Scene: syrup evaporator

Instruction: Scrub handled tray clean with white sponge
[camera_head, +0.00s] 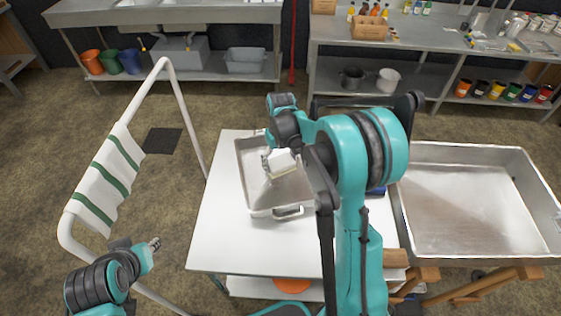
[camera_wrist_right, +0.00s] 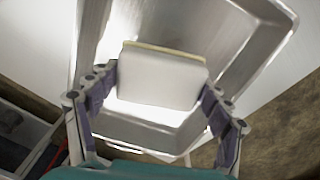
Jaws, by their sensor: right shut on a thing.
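The handled tray (camera_head: 248,178) is a shallow metal pan on the white table, with a handle (camera_head: 288,213) at its near end. In the right wrist view the tray's metal wall (camera_wrist_right: 240,60) surrounds the sponge. The white sponge (camera_head: 279,161) has a yellowish layer and is in my right gripper (camera_head: 268,163), over the far half of the tray. In the right wrist view the sponge (camera_wrist_right: 160,80) sits between both fingers of the gripper (camera_wrist_right: 158,85). I cannot tell whether it touches the tray floor. My left gripper (camera_head: 154,243) is left of the table, away from the tray, with its fingers small in view.
A large metal evaporator pan (camera_head: 465,200) stands right of the table (camera_head: 225,240). A white rack with a striped towel (camera_head: 108,175) stands at left. A sink bench (camera_head: 165,14) and a shelf bench (camera_head: 450,40) line the back. The table's left strip is bare.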

